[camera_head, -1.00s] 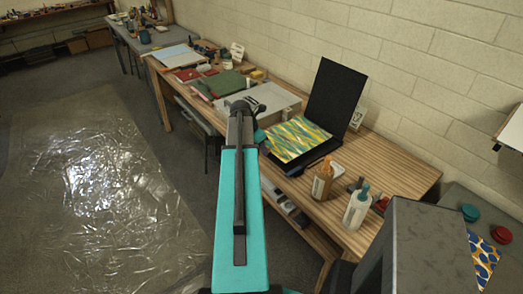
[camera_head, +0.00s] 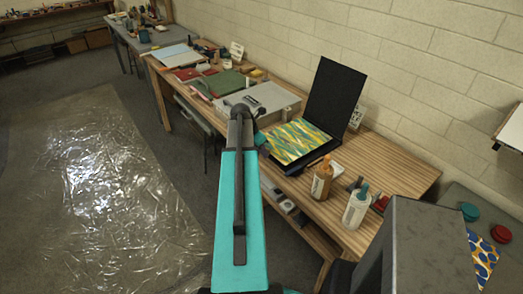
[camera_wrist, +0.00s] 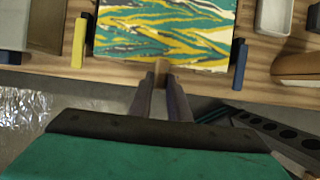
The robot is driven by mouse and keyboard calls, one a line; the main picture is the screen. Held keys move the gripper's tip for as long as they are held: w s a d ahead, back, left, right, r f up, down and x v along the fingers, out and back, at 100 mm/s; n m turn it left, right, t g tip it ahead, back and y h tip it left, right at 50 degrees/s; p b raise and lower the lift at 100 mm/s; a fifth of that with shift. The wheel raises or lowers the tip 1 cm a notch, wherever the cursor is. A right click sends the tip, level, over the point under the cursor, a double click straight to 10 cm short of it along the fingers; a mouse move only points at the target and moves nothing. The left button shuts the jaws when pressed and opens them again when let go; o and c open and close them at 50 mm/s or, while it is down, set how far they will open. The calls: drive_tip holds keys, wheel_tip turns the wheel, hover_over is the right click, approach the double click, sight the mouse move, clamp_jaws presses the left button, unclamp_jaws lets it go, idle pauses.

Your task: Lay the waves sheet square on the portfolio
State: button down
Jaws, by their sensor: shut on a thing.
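The waves sheet (camera_head: 297,141), with teal, yellow and white wavy bands, is over the base of the open black portfolio, whose lid (camera_head: 335,98) stands up behind it. The sheet also fills the top middle of the wrist view (camera_wrist: 165,28). My gripper (camera_wrist: 161,82) is shut at the sheet's near edge, on a small brownish tab-like part. The sheet looks nearly level and roughly lined up with the portfolio. Whether it touches the portfolio base cannot be told, as the sheet hides most of it.
An orange-brown bottle (camera_head: 322,180) and a white bottle (camera_head: 356,208) stand right of the portfolio on the wooden bench (camera_head: 395,180). A grey box (camera_head: 262,102) is to its left. A blue bar (camera_wrist: 240,64) lies beside the sheet's right edge. A wall rises behind.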

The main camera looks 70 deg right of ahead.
drive_tip(key=shift+f+b, duration=0.45)
drive_tip(key=shift+f, duration=1.05)
drive_tip(key=c, duration=1.1)
unclamp_jaws()
drive_tip(key=shift+r+p, duration=1.9)
drive_tip(key=shift+r, duration=1.6)
